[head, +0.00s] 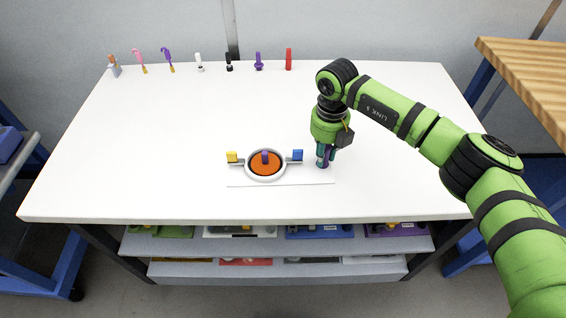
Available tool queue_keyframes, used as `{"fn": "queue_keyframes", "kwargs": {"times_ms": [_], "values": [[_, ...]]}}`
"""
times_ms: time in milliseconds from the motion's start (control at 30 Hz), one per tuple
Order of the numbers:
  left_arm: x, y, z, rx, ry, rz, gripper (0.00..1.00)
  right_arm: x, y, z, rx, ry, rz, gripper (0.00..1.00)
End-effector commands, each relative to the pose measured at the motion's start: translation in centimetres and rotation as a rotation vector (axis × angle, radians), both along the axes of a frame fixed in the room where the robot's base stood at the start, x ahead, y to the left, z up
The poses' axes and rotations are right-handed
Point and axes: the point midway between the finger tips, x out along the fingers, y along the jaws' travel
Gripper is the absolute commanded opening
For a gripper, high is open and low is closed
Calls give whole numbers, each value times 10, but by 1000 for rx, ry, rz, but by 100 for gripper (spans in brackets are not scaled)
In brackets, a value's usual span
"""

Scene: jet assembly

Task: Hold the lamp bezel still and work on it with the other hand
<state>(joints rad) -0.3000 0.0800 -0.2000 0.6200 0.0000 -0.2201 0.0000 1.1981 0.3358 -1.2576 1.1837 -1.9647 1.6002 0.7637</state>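The lamp bezel (246,167) appears to be the white ring around an orange disc (265,169) near the front middle of the table. A purple upright piece (265,156) stands at the disc's back edge. A yellow tab (232,157) sits on the ring's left arm and a blue tab (298,155) on its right arm. My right gripper (323,162) points down just right of the blue tab, apart from the ring. Its fingers are small and dark here, and I cannot tell whether they are open. My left gripper is not in view.
The ring rests on a thin white plate (290,180) on the white table (130,150). Several small tools, including a red one (289,59), stand along the back edge. The table is clear to the left. A wooden bench (530,75) stands at right.

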Motion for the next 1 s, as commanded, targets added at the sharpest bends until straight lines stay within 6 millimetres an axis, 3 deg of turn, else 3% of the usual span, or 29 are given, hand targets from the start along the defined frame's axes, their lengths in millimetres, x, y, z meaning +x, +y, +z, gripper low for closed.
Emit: {"fn": "queue_keyframes", "kwargs": {"times_ms": [33,67,1000], "values": [[0,0,0,0,0,0,45,0,0,-1,-1,1,0,11],[0,0,0,0,0,0,45,0,0,-1,-1,1,0,0],[0,0,-2,-1,0,0,45,-2,0,-5,-2,5,1,0]]}}
